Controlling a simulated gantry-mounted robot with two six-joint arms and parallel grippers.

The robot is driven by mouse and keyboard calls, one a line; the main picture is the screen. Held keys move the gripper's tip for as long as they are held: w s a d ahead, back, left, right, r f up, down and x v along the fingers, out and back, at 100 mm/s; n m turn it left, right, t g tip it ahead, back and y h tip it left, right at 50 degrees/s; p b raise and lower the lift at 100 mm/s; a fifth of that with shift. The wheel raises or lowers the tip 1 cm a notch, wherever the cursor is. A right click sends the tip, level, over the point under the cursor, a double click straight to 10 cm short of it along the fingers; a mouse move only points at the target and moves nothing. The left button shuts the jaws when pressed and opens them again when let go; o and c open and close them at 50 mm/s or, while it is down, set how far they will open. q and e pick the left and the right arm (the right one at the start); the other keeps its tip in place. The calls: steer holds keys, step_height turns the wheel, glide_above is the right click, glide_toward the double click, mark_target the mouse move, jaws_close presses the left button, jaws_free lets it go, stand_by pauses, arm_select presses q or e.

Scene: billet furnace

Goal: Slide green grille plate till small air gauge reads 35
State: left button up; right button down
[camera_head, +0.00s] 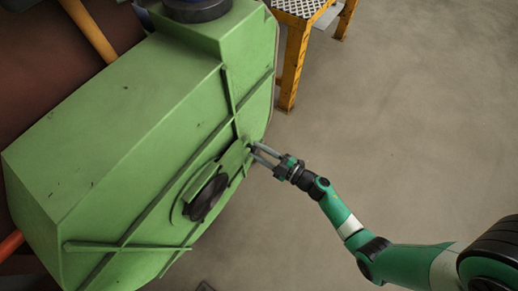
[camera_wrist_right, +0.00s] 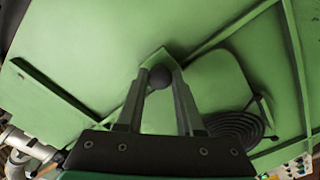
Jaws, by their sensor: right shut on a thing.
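The green grille plate (camera_head: 234,157) lies on the face of the large green housing and partly covers a dark round grille (camera_head: 207,198). In the right wrist view the plate (camera_wrist_right: 215,82) also shows, with the dark ringed grille (camera_wrist_right: 238,128) beside and below it. My right gripper (camera_head: 252,150) is at the plate's upper right end. In the right wrist view its two fingers are shut on a dark ball knob (camera_wrist_right: 160,77) at the plate's corner. No small air gauge can be made out. My left gripper is not in view.
The green housing (camera_head: 110,120) has raised ribs across its face. A yellow-framed step (camera_head: 292,60) stands behind it. Open grey floor (camera_head: 410,110) lies to the right. Pale pipework (camera_wrist_right: 22,145) shows at the lower left of the right wrist view.

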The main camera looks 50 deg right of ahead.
stand_by(0.6)
steer(key=shift+d+r+p, duration=0.1)
steer(key=shift+d+p, duration=0.45)
steer(key=shift+d, duration=0.2)
steer(key=shift+w+d, duration=0.1)
steer(key=shift+d, duration=0.05)
steer(key=c, duration=0.5)
jaws_free()
steer(key=shift+c, duration=0.2)
steer(key=s+d+p, duration=0.1)
steer(key=s+p, duration=0.2)
steer(key=s, duration=0.8)
steer(key=shift+s+p, duration=0.3)
steer(key=shift+s, duration=0.05)
steer(key=shift+d, duration=0.1)
